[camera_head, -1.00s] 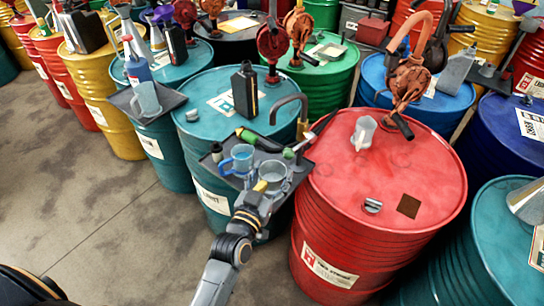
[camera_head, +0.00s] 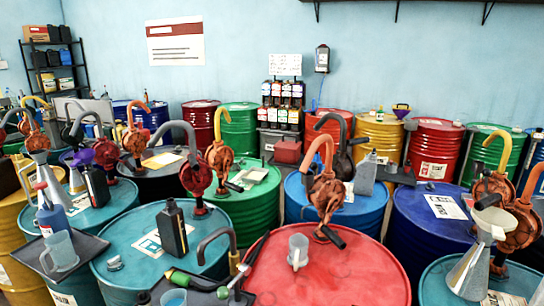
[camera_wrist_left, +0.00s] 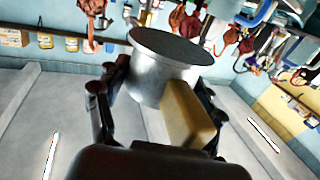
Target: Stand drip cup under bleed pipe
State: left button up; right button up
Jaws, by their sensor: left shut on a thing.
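In the left wrist view, a grey metal cup (camera_wrist_left: 165,68) with a dark open top sits between the fingers of my left gripper (camera_wrist_left: 155,105), which is shut on it. A tan block-like piece (camera_wrist_left: 188,115) is against the cup's side by the right finger. My left gripper and this cup do not show in the head view. My right gripper is not in view.
A blue-tinted cup (camera_head: 174,297) shows at the bottom edge. Drums and hand pumps crowd the background.

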pick_arm(q)
jog(key=shift+y, duration=0.3)
jog(key=s+b, duration=0.1)
jog(key=s+a+b, duration=0.2)
jog(key=s, duration=0.1)
jog(key=shift+a+f, duration=0.2)
jog(key=shift+a, duration=0.05)
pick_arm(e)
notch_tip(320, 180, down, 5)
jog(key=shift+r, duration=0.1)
